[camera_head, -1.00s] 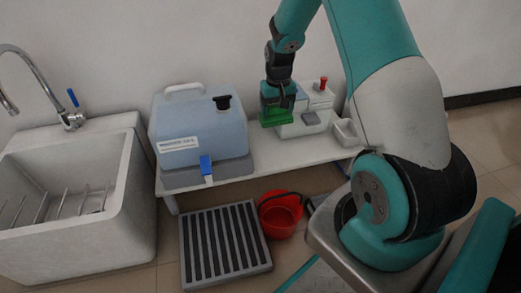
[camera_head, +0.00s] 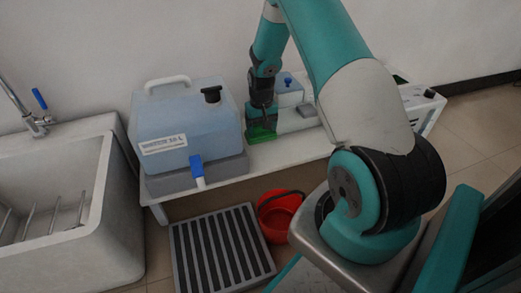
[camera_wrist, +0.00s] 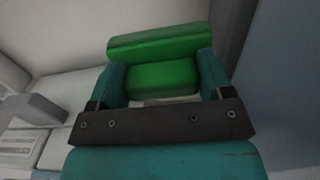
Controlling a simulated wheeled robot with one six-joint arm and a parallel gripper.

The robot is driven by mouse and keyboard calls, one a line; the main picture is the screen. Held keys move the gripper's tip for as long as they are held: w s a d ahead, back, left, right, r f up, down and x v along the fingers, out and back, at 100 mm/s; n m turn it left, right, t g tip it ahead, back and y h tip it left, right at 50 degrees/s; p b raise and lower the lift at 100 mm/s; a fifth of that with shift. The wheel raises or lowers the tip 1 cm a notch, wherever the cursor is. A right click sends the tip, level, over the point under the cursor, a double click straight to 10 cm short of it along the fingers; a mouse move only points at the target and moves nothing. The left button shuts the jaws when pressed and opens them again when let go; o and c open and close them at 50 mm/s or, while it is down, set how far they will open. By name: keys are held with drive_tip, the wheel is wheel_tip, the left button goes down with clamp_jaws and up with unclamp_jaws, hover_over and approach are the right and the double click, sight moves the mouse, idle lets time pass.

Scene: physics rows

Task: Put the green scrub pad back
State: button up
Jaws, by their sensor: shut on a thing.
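The green scrub pad (camera_head: 262,133) is in my gripper (camera_head: 262,112), just right of the blue water jug in the head view. It is low over the white bench (camera_head: 290,153), and I cannot tell whether it touches the bench. In the wrist view the pad (camera_wrist: 155,45) lies between the two teal fingers of my gripper (camera_wrist: 162,78), which is shut on it. Its upper part sticks out past the fingertips.
The blue water jug (camera_head: 186,125) with a blue tap stands close on the left. A small container with a blue knob (camera_head: 288,82) and a grey block (camera_head: 307,110) are to the right. A red bucket (camera_head: 278,212) and slatted grate (camera_head: 220,245) are on the floor.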

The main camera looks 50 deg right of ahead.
sight(261, 124)
wheel_tip(261, 124, down, 7)
drive_tip(key=b, duration=0.3)
drive_tip(key=shift+r, duration=0.25)
drive_tip(key=o, duration=1)
drive_tip(key=shift+o, duration=0.2)
wheel_tip(261, 124, up, 12)
drive_tip(key=p, duration=0.7)
drive_tip(key=shift+p, duration=0.35)
